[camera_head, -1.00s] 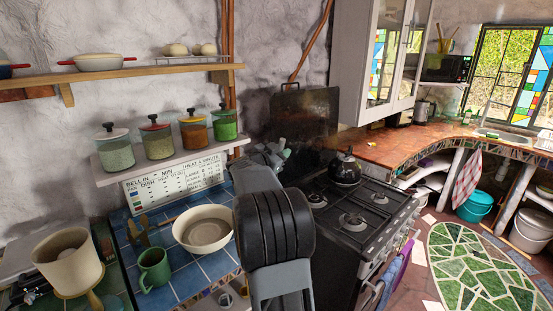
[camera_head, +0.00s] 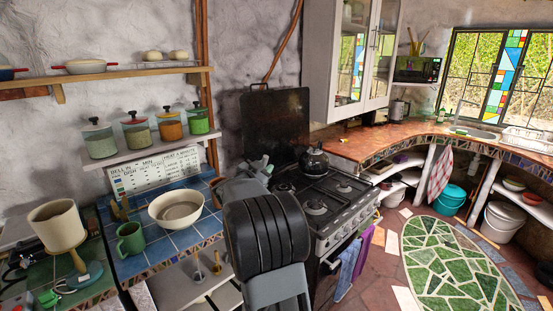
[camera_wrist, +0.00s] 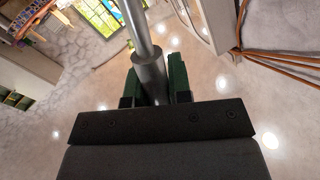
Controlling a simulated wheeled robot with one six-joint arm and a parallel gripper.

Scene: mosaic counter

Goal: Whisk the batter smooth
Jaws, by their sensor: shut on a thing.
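A cream bowl (camera_head: 177,209) stands upright on the blue-tiled counter (camera_head: 190,240). Its inside looks beige; I cannot tell how smooth any batter is. My gripper (camera_wrist: 158,85) is shut on a grey metal handle (camera_wrist: 150,72) between its dark green fingers, in the wrist view. I take it for the whisk's handle; no wires show. In the head view my arm partly hides the gripper (camera_head: 256,168), which is to the right of the bowl and apart from it, near the stove's left side.
A green mug (camera_head: 130,241) stands left of the bowl. The stove (camera_head: 325,205) with a black kettle (camera_head: 314,161) is to the right. A shelf (camera_head: 155,155) with several jars hangs above the counter.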

